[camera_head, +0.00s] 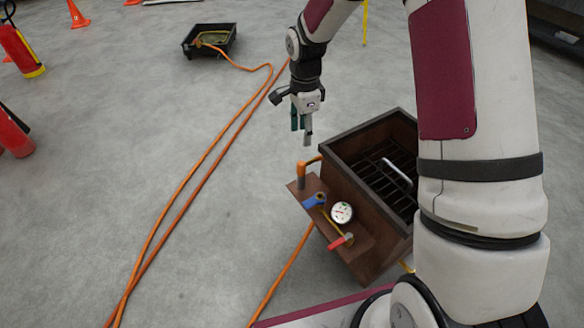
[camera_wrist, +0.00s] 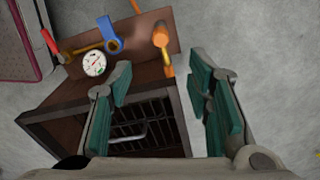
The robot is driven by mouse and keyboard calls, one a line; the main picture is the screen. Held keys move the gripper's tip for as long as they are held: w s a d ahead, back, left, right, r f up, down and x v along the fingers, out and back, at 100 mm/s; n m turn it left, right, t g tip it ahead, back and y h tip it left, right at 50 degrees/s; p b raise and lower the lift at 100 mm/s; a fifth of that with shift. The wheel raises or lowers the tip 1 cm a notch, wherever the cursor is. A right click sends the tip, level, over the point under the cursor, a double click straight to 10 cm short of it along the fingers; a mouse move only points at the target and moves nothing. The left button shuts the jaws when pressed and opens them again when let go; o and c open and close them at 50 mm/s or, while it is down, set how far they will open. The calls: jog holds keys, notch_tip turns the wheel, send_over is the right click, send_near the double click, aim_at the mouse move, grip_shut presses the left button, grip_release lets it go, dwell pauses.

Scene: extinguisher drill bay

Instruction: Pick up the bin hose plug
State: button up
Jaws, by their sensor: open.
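What looks like the bin hose plug (camera_head: 301,170) is an upright orange and brown cylinder at the far end of the brown side shelf of the bin. An orange hose piece joins it to the bin wall. In the wrist view the plug (camera_wrist: 161,36) is at top centre, beyond the gap between my fingers. My gripper (camera_head: 301,124) is open and empty, pointing down above and beyond the plug, apart from it. Its green-padded fingers (camera_wrist: 160,78) are spread in the wrist view.
The brown bin (camera_head: 343,166) holds a dark rack with a light handle. A round gauge (camera_head: 341,212), a blue fitting (camera_head: 315,200) and a red-handled lever (camera_head: 341,241) share the shelf side. Orange hoses (camera_head: 190,180) cross the floor to a black tray (camera_head: 190,45).

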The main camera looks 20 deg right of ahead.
aim_at(302, 163)
notch_tip(302, 163, down, 8)
jog(key=b, duration=0.2)
jog(key=shift+f+b, duration=0.25)
jog(key=shift+b, duration=0.05)
jog(key=shift+w+f+b, duration=0.1)
jog(key=shift+f+b, duration=1.3)
jog(key=shift+f, duration=1.25)
grip_shut()
